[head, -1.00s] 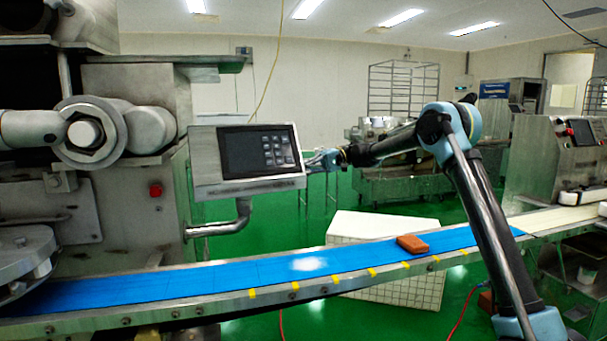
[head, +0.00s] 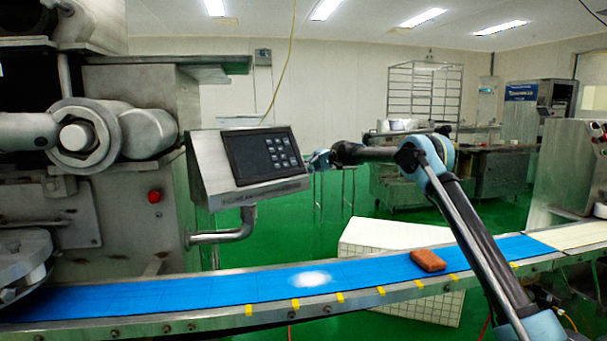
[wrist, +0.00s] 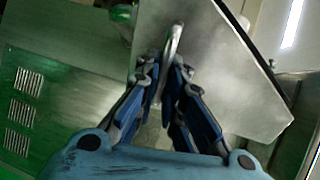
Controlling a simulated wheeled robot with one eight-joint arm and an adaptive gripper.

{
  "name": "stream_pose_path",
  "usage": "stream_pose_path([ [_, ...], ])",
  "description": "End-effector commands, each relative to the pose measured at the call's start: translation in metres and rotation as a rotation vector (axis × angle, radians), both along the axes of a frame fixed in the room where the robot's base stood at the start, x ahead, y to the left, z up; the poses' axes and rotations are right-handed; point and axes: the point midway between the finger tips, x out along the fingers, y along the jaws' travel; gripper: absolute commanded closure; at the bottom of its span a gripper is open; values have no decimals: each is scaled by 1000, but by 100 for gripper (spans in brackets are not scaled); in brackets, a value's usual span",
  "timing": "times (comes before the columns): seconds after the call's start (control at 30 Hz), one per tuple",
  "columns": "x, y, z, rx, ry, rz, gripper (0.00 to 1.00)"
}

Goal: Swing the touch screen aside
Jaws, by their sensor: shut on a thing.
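The touch screen (head: 262,155) is a dark panel in a grey metal box (head: 207,172) on a bent pipe arm (head: 232,236), left of the middle in the head view. It is turned at an angle, so the left side of its box shows. My gripper (head: 318,160) is at the right edge of the box. The screen face is hidden in the wrist view.
A blue conveyor belt (head: 200,292) runs across the front, with an orange-brown block (head: 428,260) on it. The large machine (head: 130,200) with a red button (head: 154,196) stands at the left. A white crate (head: 375,232) stands behind the belt. Green floor lies open behind.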

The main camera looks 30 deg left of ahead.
Motion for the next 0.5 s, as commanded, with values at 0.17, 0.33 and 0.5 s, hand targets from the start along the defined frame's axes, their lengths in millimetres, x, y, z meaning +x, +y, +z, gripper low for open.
stream_pose_path([
  [0.17, -1, 3, -3, -2, -3, -1, 100],
  [0.33, -4, 5, -3, -2, -3, 3, 100],
  [0.5, -5, 5, -3, -1, -3, 5, 83],
])
